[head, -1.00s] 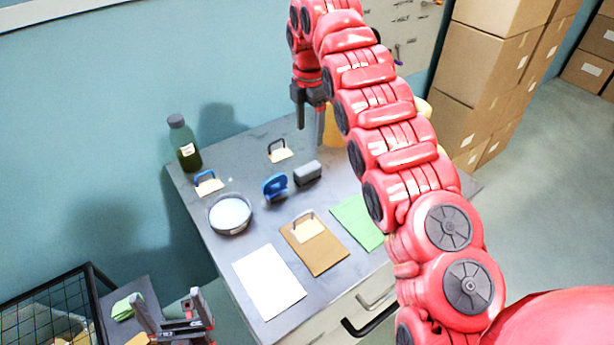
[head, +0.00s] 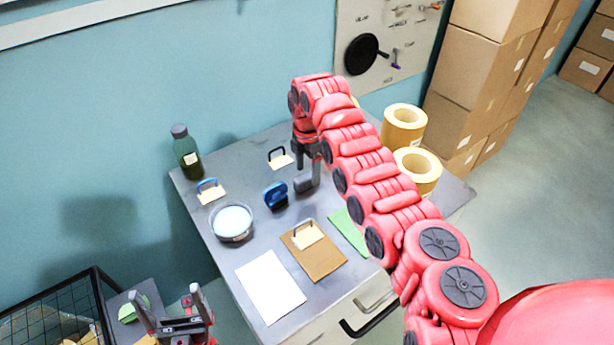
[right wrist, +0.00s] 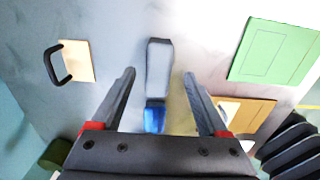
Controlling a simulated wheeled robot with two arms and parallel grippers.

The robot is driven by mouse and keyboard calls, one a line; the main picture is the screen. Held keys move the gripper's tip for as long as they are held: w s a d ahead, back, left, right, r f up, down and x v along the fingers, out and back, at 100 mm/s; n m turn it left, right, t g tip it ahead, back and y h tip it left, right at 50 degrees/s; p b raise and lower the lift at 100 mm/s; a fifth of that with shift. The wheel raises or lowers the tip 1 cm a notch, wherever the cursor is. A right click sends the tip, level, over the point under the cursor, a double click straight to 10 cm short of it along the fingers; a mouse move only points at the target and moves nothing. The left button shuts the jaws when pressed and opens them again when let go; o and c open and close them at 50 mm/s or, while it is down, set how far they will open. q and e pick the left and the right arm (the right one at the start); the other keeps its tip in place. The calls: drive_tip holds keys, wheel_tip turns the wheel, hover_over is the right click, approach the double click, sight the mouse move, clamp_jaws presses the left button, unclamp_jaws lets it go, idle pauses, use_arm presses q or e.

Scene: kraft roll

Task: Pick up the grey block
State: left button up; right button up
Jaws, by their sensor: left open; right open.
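The grey block (head: 304,185) lies on the grey table, partly hidden by my right gripper (head: 308,172) in the head view. In the right wrist view the block (right wrist: 158,68) shows as a pale top with darker sides, ahead of and between the two open fingers of my right gripper (right wrist: 160,75). The right gripper is empty and above the block; the exact height is hard to tell. My left gripper (head: 167,297) is open and empty at the lower left, in front of the table.
Kraft rolls (head: 403,127) stand at the right.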

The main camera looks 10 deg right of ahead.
sight(307, 175)
wheel_tip(307, 175, down, 3)
drive_tip(key=shift+w+f+p, duration=0.1)
drive_tip(key=shift+p, duration=0.45)
clamp_jaws()
